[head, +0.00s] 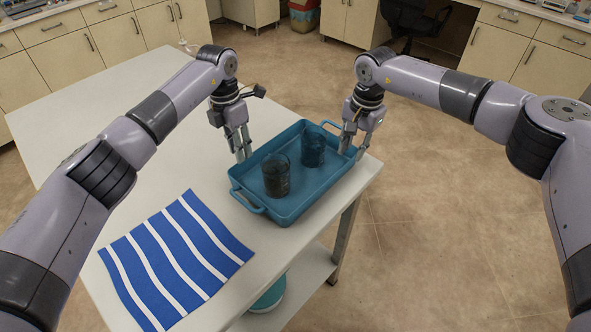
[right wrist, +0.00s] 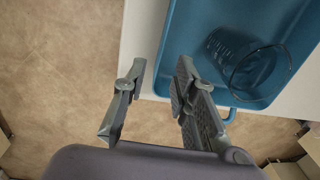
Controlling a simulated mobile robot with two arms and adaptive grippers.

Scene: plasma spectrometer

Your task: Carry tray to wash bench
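A blue tray (head: 290,213) with raised walls and a handle at each end sits on the white table near its right edge. Two dark, see-through beakers stand in it: one nearer (head: 276,176) and one farther back (head: 313,147). My left gripper (head: 243,157) is at the tray's left wall, its fingers slightly apart, holding nothing visible. My right gripper (head: 352,152) is at the tray's far right side. In the right wrist view its fingers (right wrist: 160,82) are apart, near the tray wall (right wrist: 165,45), with one beaker (right wrist: 245,62) showing inside. Contact with the wall is unclear.
A blue-and-white striped cloth (head: 175,260) lies on the white table (head: 85,110) in front of the tray. Open floor (head: 440,220) lies to the right. Cabinets line the back, with a black chair (head: 412,20) and a bin (head: 304,15) there.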

